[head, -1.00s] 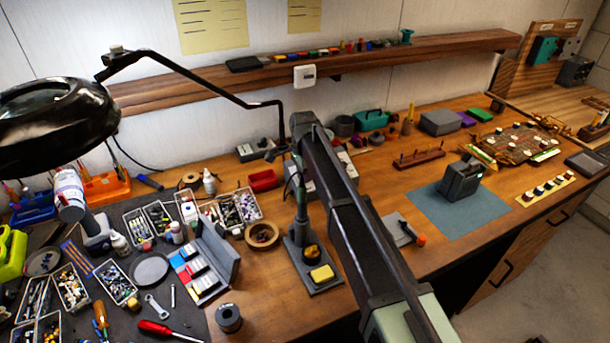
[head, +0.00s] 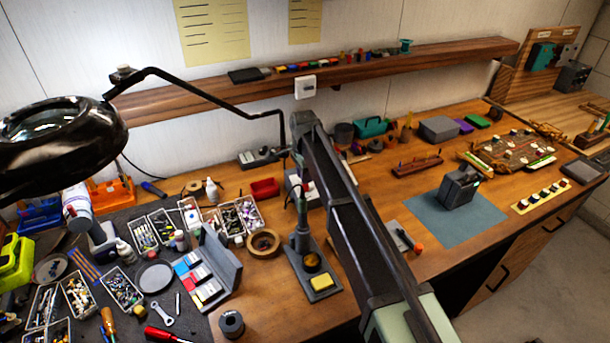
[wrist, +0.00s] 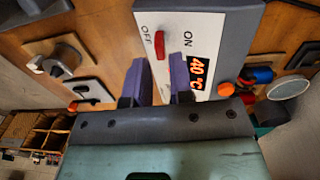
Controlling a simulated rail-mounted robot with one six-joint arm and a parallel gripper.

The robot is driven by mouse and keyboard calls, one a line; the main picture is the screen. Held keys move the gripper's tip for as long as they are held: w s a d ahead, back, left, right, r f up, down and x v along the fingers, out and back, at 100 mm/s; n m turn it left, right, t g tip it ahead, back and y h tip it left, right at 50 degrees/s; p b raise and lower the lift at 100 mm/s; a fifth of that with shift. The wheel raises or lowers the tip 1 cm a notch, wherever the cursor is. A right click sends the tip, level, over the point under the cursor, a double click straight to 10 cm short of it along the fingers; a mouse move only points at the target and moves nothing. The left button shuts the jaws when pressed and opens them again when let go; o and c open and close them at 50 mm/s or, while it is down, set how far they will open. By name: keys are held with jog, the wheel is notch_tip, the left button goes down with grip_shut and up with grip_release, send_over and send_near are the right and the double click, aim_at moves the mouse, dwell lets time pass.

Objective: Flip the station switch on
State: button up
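The station (wrist: 225,20) fills the upper middle of the wrist view, a grey box with a white panel marked OFF and ON. Its small red switch (wrist: 159,44) sits between the two labels; which way it is tipped I cannot tell. An orange display (wrist: 198,72) reads about 40 °C. My gripper (wrist: 160,75) has two purple-blue fingers with a gap between them, empty. The fingertips overlap the panel just below the switch in the picture; contact is unclear. In the head view, the station (head: 296,183) is mostly hidden behind my arm, and the gripper is hidden.
A soldering iron stand (head: 322,284) with a yellow sponge is on the bench left of my arm. A magnifier lamp (head: 60,130) hangs at the left. In the wrist view, an orange knob (wrist: 225,89) lies close to the right finger.

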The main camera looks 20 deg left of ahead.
notch_tip(320, 180, up, 7)
jog(key=p, duration=0.5)
jog(key=shift+w+a, duration=0.1)
